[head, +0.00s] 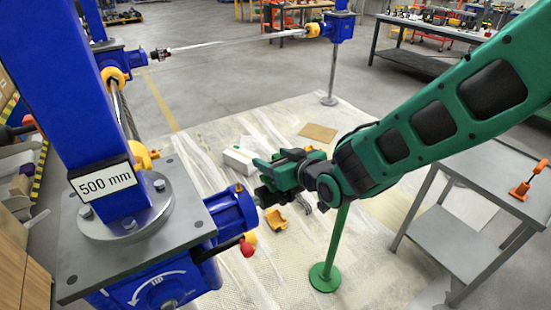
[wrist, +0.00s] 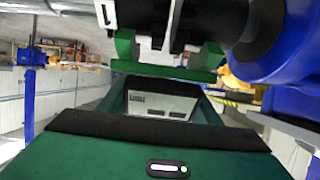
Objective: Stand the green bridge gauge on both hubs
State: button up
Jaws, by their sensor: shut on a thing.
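My gripper (head: 268,180) is near the middle of the head view, to the right of the near blue jack (head: 232,212), apart from it. It is shut on what looks like the green bridge gauge; the gauge is the same green as my arm, so its outline is hard to separate. In the wrist view, a green bar with upturned ends (wrist: 165,70) lies across the jaws, with a dark cylinder above it. Yellow hubs (head: 143,156) and (head: 114,77) show on the shaft line at left. Which hubs the gauge fits I cannot tell.
A green post on a round base (head: 324,277) stands beneath my arm. A grey table (head: 480,190) with an orange tool is at right. A far blue jack (head: 338,27) stands behind.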

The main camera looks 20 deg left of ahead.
jog(key=shift+f, duration=0.45)
jog(key=o, duration=1.4)
jog(key=v, duration=1)
jog(key=shift+s+d, duration=0.15)
jog(key=shift+d, duration=0.15)
jog(key=shift+r, duration=0.15)
